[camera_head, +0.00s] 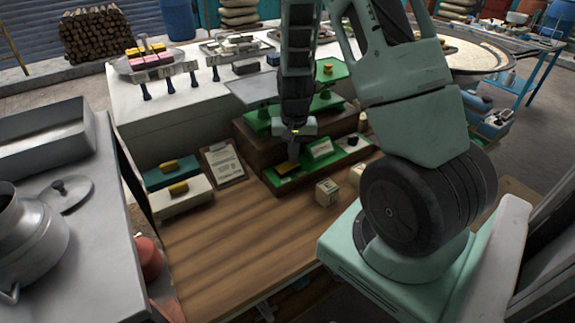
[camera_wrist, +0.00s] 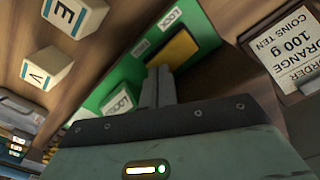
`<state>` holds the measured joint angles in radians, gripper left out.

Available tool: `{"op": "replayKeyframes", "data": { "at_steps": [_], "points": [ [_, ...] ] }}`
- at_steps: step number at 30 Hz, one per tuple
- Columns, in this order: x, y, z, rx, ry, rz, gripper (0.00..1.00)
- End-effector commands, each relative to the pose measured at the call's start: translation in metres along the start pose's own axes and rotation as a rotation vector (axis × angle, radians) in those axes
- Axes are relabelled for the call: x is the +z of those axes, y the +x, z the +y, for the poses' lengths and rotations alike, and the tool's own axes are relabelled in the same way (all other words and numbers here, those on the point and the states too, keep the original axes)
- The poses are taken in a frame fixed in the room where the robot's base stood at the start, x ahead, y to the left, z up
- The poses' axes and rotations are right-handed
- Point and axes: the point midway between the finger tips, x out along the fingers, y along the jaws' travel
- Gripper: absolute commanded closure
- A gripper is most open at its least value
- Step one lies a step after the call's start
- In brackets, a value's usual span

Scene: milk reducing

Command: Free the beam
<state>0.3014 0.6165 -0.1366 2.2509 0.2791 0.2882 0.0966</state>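The balance has a dark brown wooden body (camera_head: 247,143) with a green front panel (camera_head: 275,182). Above it a green beam-like part (camera_head: 257,121) shows, its middle hidden behind my arm. An orange lock tab (camera_head: 287,168) lies on the panel; in the wrist view the tab (camera_wrist: 175,50) sits among white "LOCK" labels (camera_wrist: 172,22). My gripper (camera_head: 293,150) points down over the tab; in the wrist view its fingers (camera_wrist: 160,76) are together, with nothing visible between them. Their tips are at the tab's edge; whether they touch it I cannot tell.
Two cream lettered blocks (camera_head: 327,193) (camera_head: 356,175) stand on the wooden table (camera_head: 240,245) in front of the balance. A clipboard order sheet (camera_head: 223,165) and teal (camera_head: 155,180) and white (camera_head: 175,204) boxes are to its left. The table's front is clear.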

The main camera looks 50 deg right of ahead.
Motion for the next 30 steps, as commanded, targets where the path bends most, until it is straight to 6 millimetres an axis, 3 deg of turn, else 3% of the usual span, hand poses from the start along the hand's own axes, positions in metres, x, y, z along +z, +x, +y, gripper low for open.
{"op": "replayKeyframes", "data": {
  "at_steps": [14,30],
  "points": [
    [0.001,0.003,0.000,0.000,-0.001,-0.001,1.00],
    [0.000,-0.038,0.000,0.000,0.000,-0.001,1.00]
  ]
}}
